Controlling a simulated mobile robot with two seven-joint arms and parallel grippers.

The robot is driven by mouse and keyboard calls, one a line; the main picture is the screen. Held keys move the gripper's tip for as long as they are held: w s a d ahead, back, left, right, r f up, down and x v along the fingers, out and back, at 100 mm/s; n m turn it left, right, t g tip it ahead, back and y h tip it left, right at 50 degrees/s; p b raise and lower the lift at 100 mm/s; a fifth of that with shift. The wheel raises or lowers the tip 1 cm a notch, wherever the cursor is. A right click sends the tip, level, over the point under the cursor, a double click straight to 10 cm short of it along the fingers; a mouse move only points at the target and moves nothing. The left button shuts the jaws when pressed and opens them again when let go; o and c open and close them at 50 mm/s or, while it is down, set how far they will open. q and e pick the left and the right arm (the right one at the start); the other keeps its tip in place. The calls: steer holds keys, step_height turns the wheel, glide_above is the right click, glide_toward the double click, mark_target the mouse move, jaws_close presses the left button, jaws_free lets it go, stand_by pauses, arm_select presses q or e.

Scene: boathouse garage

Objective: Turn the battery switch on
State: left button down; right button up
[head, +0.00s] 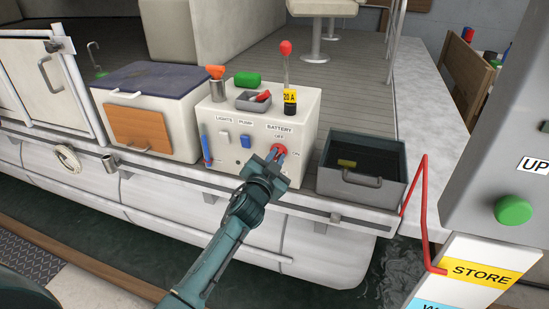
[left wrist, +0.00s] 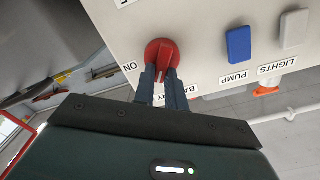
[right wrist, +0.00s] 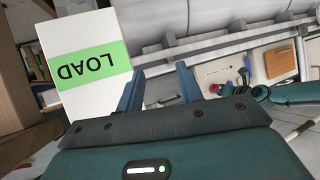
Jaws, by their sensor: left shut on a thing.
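The battery switch is a red round knob (head: 281,148) on the front of a white console (head: 300,118), under a BATTERY label, with OFF printed above it and ON to its right. My left gripper (head: 276,158) reaches it from below. In the left wrist view, the two fingers (left wrist: 161,82) stand on either side of the red knob (left wrist: 160,52) and are shut on it, with the ON label to its left. The knob's exact pointing direction is partly hidden by the fingers. My right gripper (right wrist: 158,88) is open and empty, away from the console.
Left of the knob are a blue pump switch (head: 245,141) and a white lights switch (head: 224,136). A dark open bin (head: 375,185) stands close on the right. A red-handled lever (head: 286,48) rises behind. A red bent rail (head: 424,205) and a grey post (head: 500,130) stand further right.

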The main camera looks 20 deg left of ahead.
arm_select(q)
steer(key=m, duration=0.7)
steer(key=f+m, duration=0.1)
steer(key=m, duration=0.3)
steer(key=shift+d, duration=0.3)
steer(key=shift+m, duration=0.3)
steer(key=c, duration=1.4)
jaws_free()
steer(key=shift+c, duration=0.2)
steer(key=shift+s, duration=0.15)
